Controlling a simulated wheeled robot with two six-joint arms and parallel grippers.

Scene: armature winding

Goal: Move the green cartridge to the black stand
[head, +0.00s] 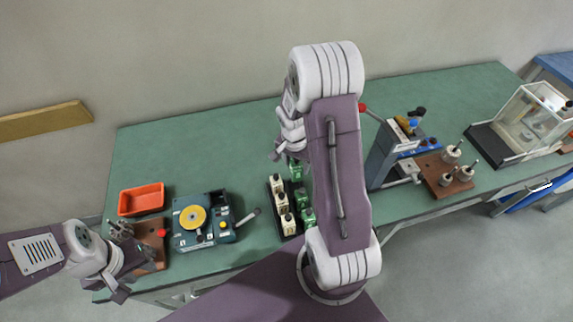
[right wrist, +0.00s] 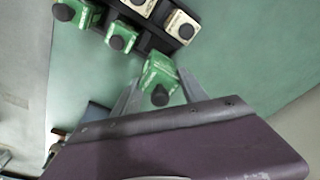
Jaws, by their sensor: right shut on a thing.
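In the right wrist view, my right gripper (right wrist: 158,88) is shut on a green cartridge (right wrist: 160,72) with a dark round knob. The same cartridge shows in the head view (head: 296,170), just below the right gripper (head: 280,154). A black stand (right wrist: 150,42) holds cream cartridges (right wrist: 182,26) and other green cartridges (right wrist: 122,36). In the head view the stand (head: 270,198) is on the green table, nearer than the held cartridge, and my right arm partly covers that area. My left gripper (head: 120,290) is at the table's front left edge; its fingers are too small to judge.
An orange tray (head: 141,199) and a winding device with a yellow disc (head: 193,217) stand at the left. A grey press-like machine (head: 385,155), a brown board with metal parts (head: 447,175) and a clear case (head: 527,121) stand at the right. The table's back left is clear.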

